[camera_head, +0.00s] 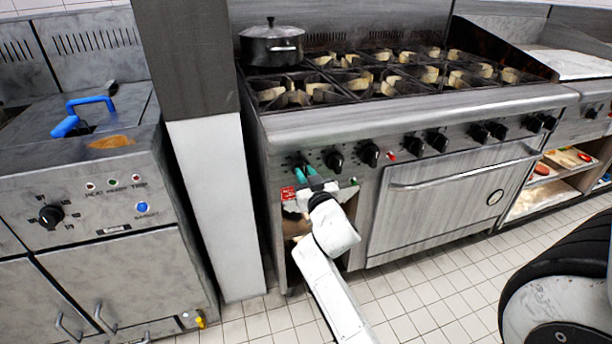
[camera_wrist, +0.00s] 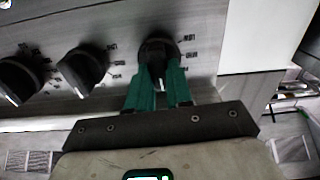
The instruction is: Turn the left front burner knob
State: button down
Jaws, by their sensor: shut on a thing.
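The left front burner knob (camera_head: 299,160) is a black knob at the left end of the range's front panel. It shows larger in the wrist view (camera_wrist: 155,49), at the right end of the knob row, with printed marks around it. My gripper (camera_head: 305,171) has green fingers. In the wrist view the gripper (camera_wrist: 159,75) is shut on the knob, one finger on each side of its grip. The fingers hide part of the lower knob. The knob's pointer is hard to read.
Other black knobs (camera_head: 369,154) run along the panel to the right. A dark lidded pot (camera_head: 272,50) stands on the back left burner. A fryer (camera_head: 100,190) and a pale pillar (camera_head: 213,200) stand left.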

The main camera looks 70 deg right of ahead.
jog(key=shift+w+a+f+n+p, duration=0.1)
jog(key=shift+n+p, duration=0.2)
jog(key=shift+n, duration=1.65)
jog(key=shift+w+n+p, duration=0.1)
jog(key=shift+n+p, duration=0.15)
jog(key=shift+n, duration=2)
jog(key=c, duration=1)
grip_release()
jog(key=shift+s+a, duration=0.1)
jog(key=shift+s, duration=0.05)
jog(key=b+v, duration=0.2)
jog(key=v, duration=0.8)
jog(key=shift+s+a, duration=0.15)
jog(key=shift+a, duration=0.05)
